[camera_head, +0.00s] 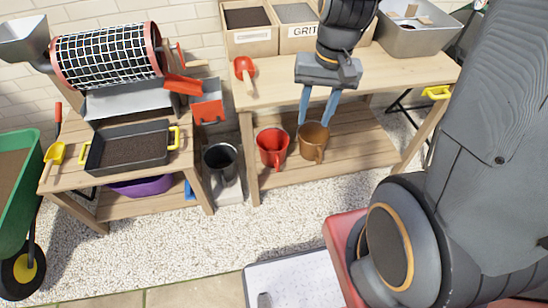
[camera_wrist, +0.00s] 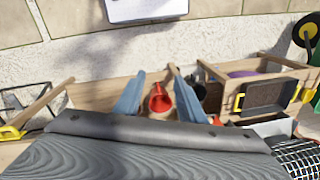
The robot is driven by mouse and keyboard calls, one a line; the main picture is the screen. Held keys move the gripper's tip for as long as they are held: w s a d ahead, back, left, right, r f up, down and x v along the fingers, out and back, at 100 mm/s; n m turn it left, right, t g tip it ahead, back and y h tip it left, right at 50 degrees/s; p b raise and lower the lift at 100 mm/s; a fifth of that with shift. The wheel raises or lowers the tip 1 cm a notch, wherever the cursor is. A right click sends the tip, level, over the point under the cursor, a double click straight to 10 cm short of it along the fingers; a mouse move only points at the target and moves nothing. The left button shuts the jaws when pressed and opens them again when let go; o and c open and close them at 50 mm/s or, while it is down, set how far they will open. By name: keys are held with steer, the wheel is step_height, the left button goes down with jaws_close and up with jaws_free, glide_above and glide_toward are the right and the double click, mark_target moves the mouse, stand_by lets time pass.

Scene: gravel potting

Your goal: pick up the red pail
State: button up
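The red pail (camera_head: 272,147) stands upright on the lower shelf of the right-hand bench, left of a brown pail (camera_head: 313,143). My gripper (camera_head: 314,124) points down in front of the bench, its two blue fingers apart and empty. In the head view its fingertips overlap the brown pail's rim, right of the red pail; I cannot tell how far above they are. In the wrist view my gripper (camera_wrist: 156,72) shows spread fingers, with the red pail (camera_wrist: 159,98) seen between them. The brown pail is not clearly visible there.
A dark metal bucket (camera_head: 222,165) stands left of the shelf. The left table carries a black tray (camera_head: 128,147) and a mesh drum (camera_head: 108,55).

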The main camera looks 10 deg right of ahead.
steer(key=w+d+f+m+t+y+b, duration=0.15)
steer(key=w+f+m+y+b, duration=0.3)
steer(key=w+f+b, duration=1)
steer(key=w+d+f+m+y+b, duration=0.25)
steer(key=w+f+m+b, duration=0.3)
steer(key=f+b, duration=1.75)
steer(key=w+d+f+m+t+y+b, duration=0.1)
steer(key=w+f+m+y+b, duration=0.7)
steer(key=f, duration=1.9)
steer(key=shift+w+a+f+n+h+b, duration=0.15)
steer(key=shift+w+a+f+h+b, duration=0.25)
steer(key=shift+w+a+b, duration=0.5)
steer(key=shift+w+a+f+n+h+b, duration=0.15)
steer(key=shift+w+a+h+b, duration=0.45)
steer(key=shift+b, duration=0.55)
steer(key=shift+w+a+f+n+h+b, duration=0.1)
steer(key=shift+w+a+f+h+b, duration=0.3)
steer(key=shift+a+b, duration=0.6)
steer(key=b+x, duration=0.1)
steer(key=x, duration=0.1)
steer(key=b+x, duration=0.2)
steer(key=shift+w+f, duration=0.15)
steer(key=shift+f, duration=0.2)
steer(key=shift+a+f+b, duration=0.1)
steer(key=shift+a+b, duration=0.3)
jaws_close()
